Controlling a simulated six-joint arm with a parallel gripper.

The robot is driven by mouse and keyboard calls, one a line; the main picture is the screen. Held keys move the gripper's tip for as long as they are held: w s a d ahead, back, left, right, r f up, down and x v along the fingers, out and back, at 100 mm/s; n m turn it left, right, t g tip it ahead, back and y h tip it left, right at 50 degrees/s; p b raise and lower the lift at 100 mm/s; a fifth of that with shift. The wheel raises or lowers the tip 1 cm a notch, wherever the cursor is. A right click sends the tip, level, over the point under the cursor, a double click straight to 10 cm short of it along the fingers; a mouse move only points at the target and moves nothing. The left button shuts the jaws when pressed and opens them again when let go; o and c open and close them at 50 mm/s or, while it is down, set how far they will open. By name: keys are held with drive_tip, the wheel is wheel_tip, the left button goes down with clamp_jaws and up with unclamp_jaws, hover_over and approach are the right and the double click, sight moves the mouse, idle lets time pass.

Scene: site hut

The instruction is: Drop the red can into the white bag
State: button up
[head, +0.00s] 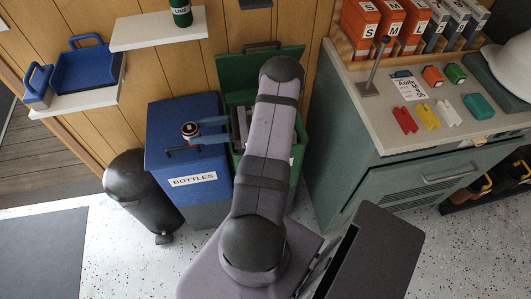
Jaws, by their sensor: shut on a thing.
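My gripper (197,136) reaches left from the arm, its blue fingers shut on a small round can (189,128). The can shows a pale and dark top with a little red on its side, and appears upright. It is held over the blue bin labelled BOTTLES (160,152); its height above the lid is hard to tell. I cannot make out a white bag in this view. My arm hides much of the green bin (298,154), whose lid is raised at the back.
A black pedal bin (130,182) stands left of the blue bin. A workbench (385,122) with coloured small items is on the right. Wall shelves hold a blue dustpan (86,68) and a green tin (181,13).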

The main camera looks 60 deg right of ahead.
drive_tip(key=s+d+m+t+h, duration=0.1)
drive_tip(key=s+d+m+h, duration=0.2)
drive_tip(key=d, duration=0.4)
drive_tip(key=s+d+m+t+h+b, duration=0.1)
drive_tip(key=s+d+m+t+h, duration=0.1)
drive_tip(key=d+h, duration=0.4)
drive_tip(key=s+d+m+t+h+b, duration=0.1)
drive_tip(key=s+d+m+h, duration=0.3)
drive_tip(key=d, duration=0.6)
drive_tip(key=shift+s+d+f+m+h, duration=0.15)
drive_tip(key=shift+s+f+m+h, duration=0.25)
drive_tip(key=shift+s+h, duration=0.3)
drive_tip(key=shift+f+b, duration=2.35)
drive_tip(key=shift+f, duration=0.6)
drive_tip(key=o, duration=1.2)
drive_tip(key=shift+r, duration=0.2)
